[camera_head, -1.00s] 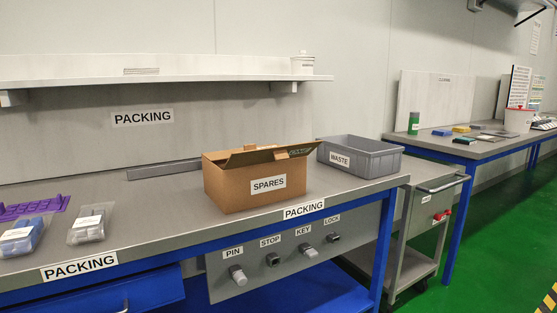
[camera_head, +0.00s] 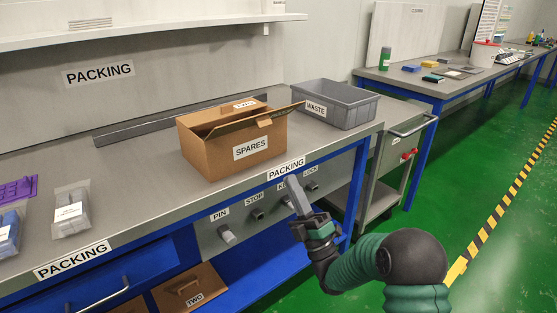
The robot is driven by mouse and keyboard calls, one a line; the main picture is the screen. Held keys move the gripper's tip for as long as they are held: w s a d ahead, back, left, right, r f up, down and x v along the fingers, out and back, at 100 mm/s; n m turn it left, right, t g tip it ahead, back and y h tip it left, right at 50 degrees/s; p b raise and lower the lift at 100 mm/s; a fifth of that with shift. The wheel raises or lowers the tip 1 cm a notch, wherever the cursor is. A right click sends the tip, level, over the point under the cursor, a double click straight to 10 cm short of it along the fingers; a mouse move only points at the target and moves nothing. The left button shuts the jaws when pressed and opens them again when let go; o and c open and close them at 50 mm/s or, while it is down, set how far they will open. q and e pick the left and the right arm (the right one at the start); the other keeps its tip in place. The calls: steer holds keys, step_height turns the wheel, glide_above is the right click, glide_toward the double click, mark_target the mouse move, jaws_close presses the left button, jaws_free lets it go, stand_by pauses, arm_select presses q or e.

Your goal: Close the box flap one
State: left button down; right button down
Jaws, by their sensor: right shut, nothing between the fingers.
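A brown cardboard box (camera_head: 208,154) labelled SPARES stands on the grey packing bench (camera_head: 130,208). Its top is partly open. A long front flap (camera_head: 250,122) tilts up and outward to the right, and a smaller flap (camera_head: 240,104) with a label shows at the back. Which flap is number one cannot be read. My right gripper (camera_head: 292,182) is shut and empty, in front of the bench's front edge, below and to the right of the box and apart from it. My left gripper is not in view.
A grey WASTE bin (camera_head: 345,105) stands close to the right of the box. A grey bar (camera_head: 180,120) lies behind the box. Bagged parts (camera_head: 72,211) lie at the left. Knobs (camera_head: 226,234) protrude from the panel below the bench edge. A cart (camera_head: 390,150) stands at the right.

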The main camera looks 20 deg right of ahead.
steer(key=p, duration=0.4)
glide_toward(259, 125)
steer(key=d, duration=0.2)
steer(key=b+x, duration=0.1)
steer(key=x, duration=0.5)
steer(key=shift+w+a+f, duration=0.15)
steer(key=shift+w, duration=0.25)
